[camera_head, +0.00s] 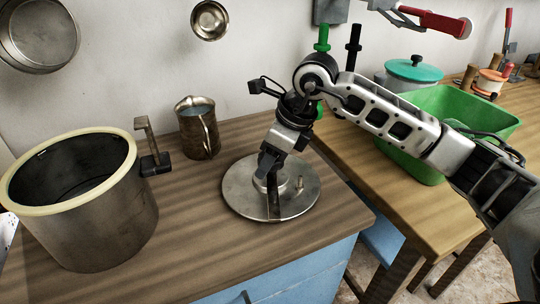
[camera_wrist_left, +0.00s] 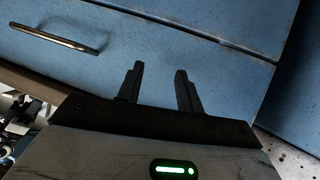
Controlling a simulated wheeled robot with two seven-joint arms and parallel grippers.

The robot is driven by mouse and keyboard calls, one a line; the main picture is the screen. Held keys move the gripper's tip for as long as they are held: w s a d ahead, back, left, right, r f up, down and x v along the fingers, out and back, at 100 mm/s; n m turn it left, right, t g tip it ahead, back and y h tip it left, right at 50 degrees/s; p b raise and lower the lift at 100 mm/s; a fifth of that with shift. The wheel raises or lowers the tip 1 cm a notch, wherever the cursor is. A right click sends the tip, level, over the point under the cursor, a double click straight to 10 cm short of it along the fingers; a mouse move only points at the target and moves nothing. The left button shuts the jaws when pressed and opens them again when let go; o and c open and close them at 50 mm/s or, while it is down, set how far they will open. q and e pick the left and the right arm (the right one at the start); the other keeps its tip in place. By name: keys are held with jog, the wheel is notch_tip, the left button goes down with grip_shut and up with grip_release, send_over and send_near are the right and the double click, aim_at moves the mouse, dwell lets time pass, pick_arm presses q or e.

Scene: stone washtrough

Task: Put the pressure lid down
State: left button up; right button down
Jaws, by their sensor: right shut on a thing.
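The pressure lid (camera_head: 240,196) is a round grey metal disc with a small valve on top. It lies flat on or just above the wooden counter in the head view; I cannot tell if it touches. My right gripper (camera_head: 268,172) comes down over its middle and is shut on its central knob or handle, which the fingers mostly hide. The pressure cooker pot (camera_head: 90,225), with a pale rim, stands open at the left of the counter. My left gripper (camera_wrist_left: 158,85) shows in the left wrist view, open and empty, in front of a blue cabinet.
A metal jug (camera_head: 198,130) stands behind, between pot and lid. A green basin (camera_head: 440,115) and a pot with a teal lid (camera_head: 413,70) are on the right-hand table. Bare wooden counter (camera_head: 190,245) lies in front of the lid. The counter's right edge is close to it.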

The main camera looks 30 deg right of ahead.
jog(key=shift+r, duration=0.15)
jog(key=c, duration=0.7)
grip_release()
jog(key=shift+f, duration=0.2)
jog(key=shift+r, duration=0.1)
jog(key=shift+r, duration=0.3)
jog(key=v, duration=1.1)
jog(key=shift+s+d+r+p, duration=0.1)
jog(key=shift+s+r+p, duration=0.05)
jog(key=shift+r+p, duration=0.15)
jog(key=shift+f, duration=0.1)
